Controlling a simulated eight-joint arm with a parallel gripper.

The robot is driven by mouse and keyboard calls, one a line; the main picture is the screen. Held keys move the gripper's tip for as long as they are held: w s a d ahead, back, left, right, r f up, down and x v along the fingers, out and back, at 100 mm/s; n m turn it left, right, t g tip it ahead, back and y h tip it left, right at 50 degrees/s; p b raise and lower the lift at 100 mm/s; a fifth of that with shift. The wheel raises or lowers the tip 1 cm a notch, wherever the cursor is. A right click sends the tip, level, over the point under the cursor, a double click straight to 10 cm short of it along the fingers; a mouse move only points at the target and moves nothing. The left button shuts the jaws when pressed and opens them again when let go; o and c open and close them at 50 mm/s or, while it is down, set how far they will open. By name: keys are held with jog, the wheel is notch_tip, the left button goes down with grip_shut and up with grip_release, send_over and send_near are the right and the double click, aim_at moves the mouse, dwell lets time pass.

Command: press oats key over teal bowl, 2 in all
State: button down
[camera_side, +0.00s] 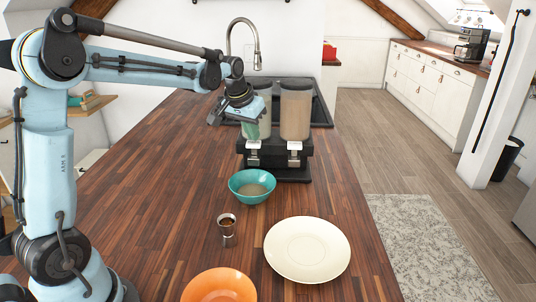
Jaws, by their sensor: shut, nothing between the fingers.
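A two-canister dispenser (283,168) stands on the wooden counter. Its right canister (296,112) holds beige contents; the left canister (265,98) is partly hidden behind my gripper. A silver key (253,156) sits under the left canister, and another silver key (294,156) under the right one. I cannot read which is the oats key. The teal bowl (239,190) stands in front of the left side, with some beige contents in it. My gripper (252,136) is shut and empty, pointing down in front of the left canister, just above the left key; contact cannot be told.
A cream plate (307,250) and an orange bowl (220,287) are nearer the front edge. A dark sink (322,112) lies behind the dispenser. The counter's left side is clear.

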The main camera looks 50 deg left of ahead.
jog(key=shift+f, duration=0.85)
jog(key=shift+r, duration=3.05)
jog(key=shift+s+d, duration=0.1)
jog(key=s+d+f+m+t, duration=0.1)
jog(key=s+d+f, duration=0.1)
jog(key=s+d, duration=0.2)
jog(key=s+d+f+m+t, duration=0.1)
jog(key=s+d+f, duration=0.1)
jog(key=s+d, duration=0.3)
jog(key=s+d+f+m+h, duration=0.1)
jog(key=s+d+f, duration=0.1)
jog(key=s+d, duration=0.3)
jog(key=shift+s+t, duration=0.4)
jog(key=shift+s, duration=1.95)
